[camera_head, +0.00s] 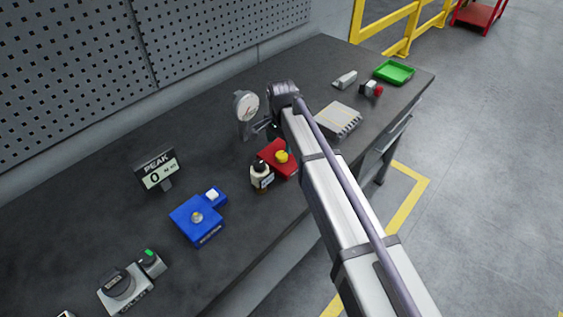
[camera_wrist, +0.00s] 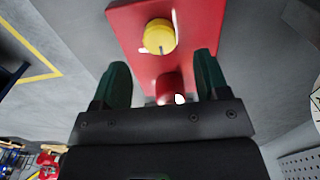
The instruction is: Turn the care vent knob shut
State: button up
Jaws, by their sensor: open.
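A yellow round knob (camera_head: 281,156) sits on a red block (camera_head: 270,150) on the bench; no vent label is readable. In the wrist view the yellow knob (camera_wrist: 160,36) is on the red plate (camera_wrist: 128,20), with a dark mark and a pale line beside it. My gripper (camera_wrist: 162,60) is open, with one green finger on each side and the knob ahead, between and beyond the tips. A red cylinder (camera_wrist: 168,84) with a white spot shows between the fingers. I see no contact with the knob. In the head view my arm partly hides the gripper.
A dropper bottle (camera_head: 262,176) stands close left of the red block. A gauge (camera_head: 246,105) stands behind it. A blue box (camera_head: 196,219) with a knob and a PEAK display (camera_head: 157,170) reading 0 are to the left. A grey box (camera_head: 340,119) and a green tray (camera_head: 394,72) are to the right.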

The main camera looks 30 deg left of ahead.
aim_at(282, 154)
notch_tip(282, 154, down, 6)
jog(key=b, duration=0.3)
jog(key=shift+r+b, duration=0.1)
jog(key=shift+b, duration=0.3)
jog(key=shift+r, duration=0.1)
jog(key=shift+c, duration=0.5)
jog(key=c, duration=0.8)
